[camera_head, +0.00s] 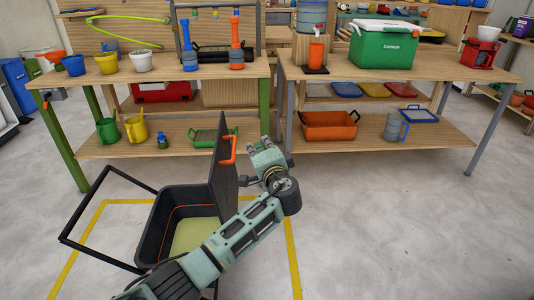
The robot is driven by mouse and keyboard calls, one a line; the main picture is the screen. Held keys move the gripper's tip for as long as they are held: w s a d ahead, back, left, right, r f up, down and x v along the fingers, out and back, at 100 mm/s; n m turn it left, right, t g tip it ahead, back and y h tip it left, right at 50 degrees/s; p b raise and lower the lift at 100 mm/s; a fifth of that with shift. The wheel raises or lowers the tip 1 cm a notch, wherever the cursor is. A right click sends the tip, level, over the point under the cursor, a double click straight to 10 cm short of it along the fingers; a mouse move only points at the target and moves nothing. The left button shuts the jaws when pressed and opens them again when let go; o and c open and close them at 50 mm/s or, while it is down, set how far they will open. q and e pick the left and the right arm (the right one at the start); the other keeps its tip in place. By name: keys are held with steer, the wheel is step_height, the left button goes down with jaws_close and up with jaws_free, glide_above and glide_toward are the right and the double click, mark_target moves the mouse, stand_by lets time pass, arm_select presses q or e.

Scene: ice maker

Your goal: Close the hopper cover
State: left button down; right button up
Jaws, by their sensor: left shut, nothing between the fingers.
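The hopper (150,235) is a black open bin on the floor at the lower left, with a yellowish inside and an orange line around its inner wall. Its dark cover (217,180) stands upright at the bin's right side, so the hopper is open. An orange handle (229,150) sits on the cover's upper right face. My left gripper (262,158) is shut and empty, just right of the cover and handle. It appears apart from the cover, though exact depth is unclear. My left forearm hides part of the bin's right front. My right gripper is not in view.
A black bar frame (88,201) juts left from the hopper. Yellow floor tape (292,255) surrounds it. Two wooden workbenches (340,70) with pots, a green cooler (383,44) and an orange bin (329,125) stand behind. The floor at right is clear.

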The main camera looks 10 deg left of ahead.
arm_select(q)
steer(key=shift+s+a+f, duration=0.2)
steer(key=shift+a, duration=0.4)
steer(key=shift+s+a+f, duration=0.15)
steer(key=shift+s+a, duration=0.05)
steer(key=shift+a, duration=0.35)
